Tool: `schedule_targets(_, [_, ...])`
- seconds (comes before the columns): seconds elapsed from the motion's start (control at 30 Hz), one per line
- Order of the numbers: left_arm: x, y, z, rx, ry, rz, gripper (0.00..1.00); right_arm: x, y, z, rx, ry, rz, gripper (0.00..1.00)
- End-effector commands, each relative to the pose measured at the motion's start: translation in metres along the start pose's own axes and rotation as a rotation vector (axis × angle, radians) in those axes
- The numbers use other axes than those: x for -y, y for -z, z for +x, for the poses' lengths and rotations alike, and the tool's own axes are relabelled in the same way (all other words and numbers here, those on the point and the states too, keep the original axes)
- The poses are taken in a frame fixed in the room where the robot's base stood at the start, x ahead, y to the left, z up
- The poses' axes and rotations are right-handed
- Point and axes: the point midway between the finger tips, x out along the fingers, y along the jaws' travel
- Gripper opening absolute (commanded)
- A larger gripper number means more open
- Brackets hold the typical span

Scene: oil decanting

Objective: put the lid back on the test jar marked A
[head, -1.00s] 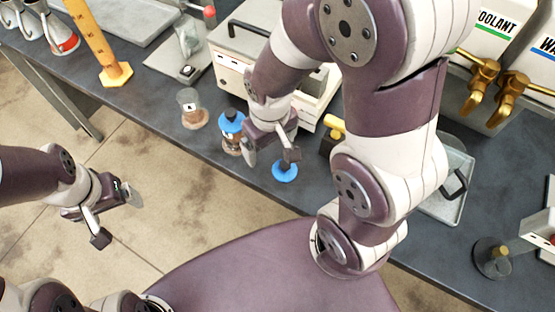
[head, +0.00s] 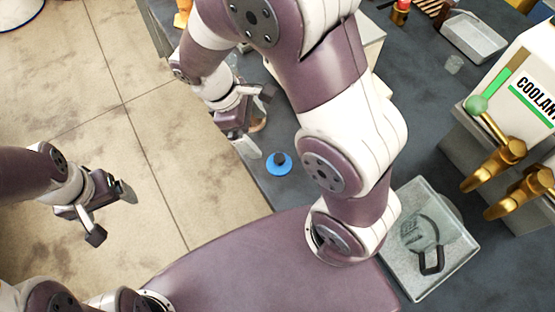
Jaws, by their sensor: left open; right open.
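A blue lid with a dark knob (head: 279,164) lies on the dark bench near its front edge. My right gripper (head: 257,120) is open above the bench, just up and left of the lid and apart from it. A small part of a brownish glass jar (head: 260,124) shows beside the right gripper; its mark is hidden, so I cannot tell which jar it is. No jar marked A can be read in this view. My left gripper (head: 112,214) is open and empty over the floor, away from the bench.
A metal tray (head: 455,262) holding a glass jug with a black handle (head: 428,235) stands at the right. Brass taps (head: 497,165) stick out below the coolant container (head: 525,85). A small clear cup (head: 453,64) and another tray (head: 473,37) are farther back.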

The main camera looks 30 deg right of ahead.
Motion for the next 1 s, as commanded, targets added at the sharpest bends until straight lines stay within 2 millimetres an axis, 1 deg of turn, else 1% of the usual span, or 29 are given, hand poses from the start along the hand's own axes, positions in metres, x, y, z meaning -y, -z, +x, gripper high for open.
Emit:
schedule_targets(0.07, [0.000, 0.000, 0.002, 0.000, 0.000, 0.000, 0.88, 0.000, 0.000, 0.002, -0.001, 0.000, 0.001, 0.94])
schedule_targets(0.13, [0.000, -0.002, 0.012, 0.000, 0.000, 0.000, 0.88, 0.000, 0.002, 0.011, -0.001, 0.000, 0.002, 0.94])
schedule_targets(0.27, [0.000, -0.005, 0.043, 0.000, 0.000, 0.000, 0.88, 0.000, 0.005, 0.040, -0.003, 0.000, 0.004, 0.94])
schedule_targets(0.37, [0.000, -0.007, 0.059, 0.001, 0.000, 0.000, 0.88, 0.000, 0.004, 0.059, -0.001, 0.001, 0.004, 0.94])
schedule_targets(0.43, [0.000, -0.007, 0.051, 0.001, 0.000, 0.000, 0.88, 0.000, 0.000, 0.061, 0.002, 0.001, 0.003, 0.94])
schedule_targets(0.47, [0.000, -0.006, 0.051, 0.001, 0.000, 0.000, 0.88, 0.000, 0.000, 0.065, 0.000, 0.001, 0.002, 0.94])
schedule_targets(0.6, [0.000, -0.006, 0.051, 0.000, 0.000, 0.000, 0.88, 0.001, 0.000, 0.074, -0.001, 0.001, 0.003, 0.94])
schedule_targets(0.9, [0.000, -0.006, 0.051, 0.000, 0.000, 0.000, 0.88, 0.001, 0.000, 0.076, -0.001, 0.000, 0.003, 0.94])
schedule_targets(0.97, [0.000, -0.006, 0.051, 0.000, 0.000, 0.000, 0.88, 0.001, 0.001, 0.081, 0.000, 0.001, 0.003, 0.94])
schedule_targets(1.0, [0.000, -0.006, 0.051, 0.000, 0.000, 0.000, 0.88, 0.002, 0.000, 0.086, 0.002, 0.002, 0.003, 0.94])
